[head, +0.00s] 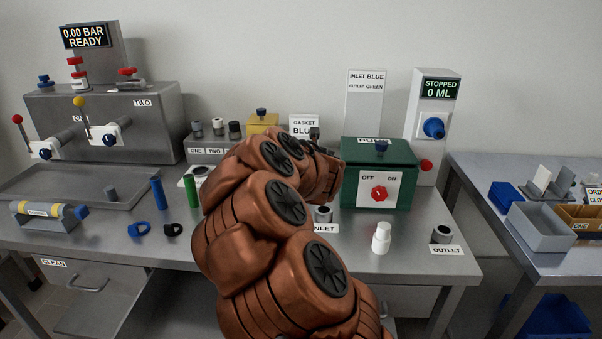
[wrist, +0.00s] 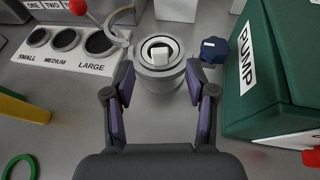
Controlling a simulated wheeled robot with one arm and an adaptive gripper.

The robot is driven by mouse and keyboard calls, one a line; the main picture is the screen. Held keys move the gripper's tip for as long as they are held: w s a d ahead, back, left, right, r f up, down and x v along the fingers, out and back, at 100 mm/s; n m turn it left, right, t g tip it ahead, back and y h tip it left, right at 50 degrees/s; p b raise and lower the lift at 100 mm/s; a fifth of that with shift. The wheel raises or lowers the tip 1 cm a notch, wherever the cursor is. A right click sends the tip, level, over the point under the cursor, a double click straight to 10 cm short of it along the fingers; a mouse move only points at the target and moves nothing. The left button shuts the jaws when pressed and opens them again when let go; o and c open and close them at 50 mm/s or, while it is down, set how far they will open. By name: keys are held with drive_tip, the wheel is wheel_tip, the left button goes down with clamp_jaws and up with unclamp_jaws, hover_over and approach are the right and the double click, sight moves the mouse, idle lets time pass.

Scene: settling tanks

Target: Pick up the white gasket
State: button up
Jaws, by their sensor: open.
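In the wrist view, a grey cylindrical housing (wrist: 160,76) stands upright ahead of my gripper. A pale ring, which looks like the white gasket (wrist: 146,48), lies in its top around a small white block. I cannot tell surely whether this ring is the gasket or part of the housing. My gripper (wrist: 160,72) is open and empty, its fingertips on either side of the housing's near part. I cannot tell whether they touch it. In the head view, my arm hides the housing and most of my gripper.
The green pump box (head: 378,160) stands close on the right, with a blue knob (wrist: 213,49) beside it. A size board (wrist: 70,46) lies on the left, near a lever with a red ball (wrist: 78,6). Blue (head: 138,230) and black (head: 172,229) rings lie on the bench.

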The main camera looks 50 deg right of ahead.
drive_tip(key=shift+n+y, duration=0.3)
drive_tip(key=shift+n, duration=0.1)
drive_tip(key=shift+s+f+p+x, duration=0.15)
drive_tip(key=shift+p+x, duration=0.1)
drive_tip(key=shift+x, duration=1.1)
drive_tip(key=shift+f+p+x, duration=0.15)
drive_tip(key=shift+p+x, duration=0.05)
drive_tip(key=shift+x, duration=1.2)
drive_tip(key=shift+s+f+p+x, duration=0.15)
drive_tip(key=shift+p+x, duration=0.1)
drive_tip(key=shift+x, duration=1.1)
drive_tip(key=shift+w, duration=0.1)
drive_tip(key=shift+c, duration=0.2)
drive_tip(key=c, duration=1)
